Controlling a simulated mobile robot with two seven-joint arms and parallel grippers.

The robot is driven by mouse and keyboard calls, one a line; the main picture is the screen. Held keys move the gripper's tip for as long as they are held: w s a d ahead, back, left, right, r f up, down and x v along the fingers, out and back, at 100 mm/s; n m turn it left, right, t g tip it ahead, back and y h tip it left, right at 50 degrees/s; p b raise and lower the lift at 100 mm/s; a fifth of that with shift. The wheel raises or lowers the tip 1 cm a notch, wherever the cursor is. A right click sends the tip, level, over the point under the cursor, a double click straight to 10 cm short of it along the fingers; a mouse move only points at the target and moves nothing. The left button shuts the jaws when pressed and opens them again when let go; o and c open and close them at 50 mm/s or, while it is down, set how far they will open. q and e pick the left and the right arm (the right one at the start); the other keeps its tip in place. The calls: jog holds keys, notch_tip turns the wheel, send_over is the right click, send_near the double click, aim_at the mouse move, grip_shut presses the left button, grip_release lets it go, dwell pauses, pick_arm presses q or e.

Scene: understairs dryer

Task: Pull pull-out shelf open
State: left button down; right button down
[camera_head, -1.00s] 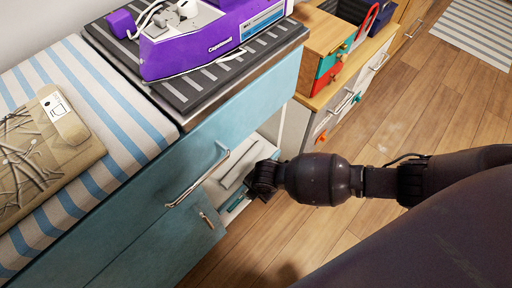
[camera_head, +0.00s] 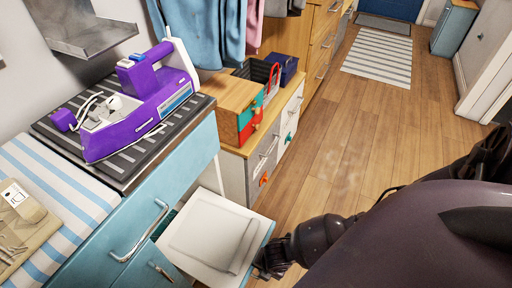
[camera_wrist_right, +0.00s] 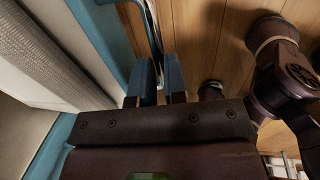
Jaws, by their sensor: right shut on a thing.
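The pull-out shelf (camera_head: 203,232) is a white board with a raised strip near its teal front, drawn well out from the teal cabinet (camera_head: 165,180). My right gripper (camera_head: 268,264) is at its front edge in the head view. In the right wrist view, its two fingers (camera_wrist_right: 158,82) are closed around the metal handle (camera_wrist_right: 152,28) on the teal shelf front (camera_wrist_right: 118,62). My left gripper is not in view.
A purple iron (camera_head: 140,105) stands on the dark striped top. A wooden drawer unit (camera_head: 262,150) stands beyond the shelf. The wooden floor (camera_head: 345,140) is clear to the right, with a striped rug (camera_head: 378,57) farther away.

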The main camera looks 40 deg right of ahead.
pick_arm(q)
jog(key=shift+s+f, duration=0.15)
pick_arm(e)
jog(key=shift+s+d, duration=0.3)
jog(key=shift+s, duration=0.45)
jog(key=c, duration=1.2)
grip_release()
jog(key=shift+o, duration=0.2)
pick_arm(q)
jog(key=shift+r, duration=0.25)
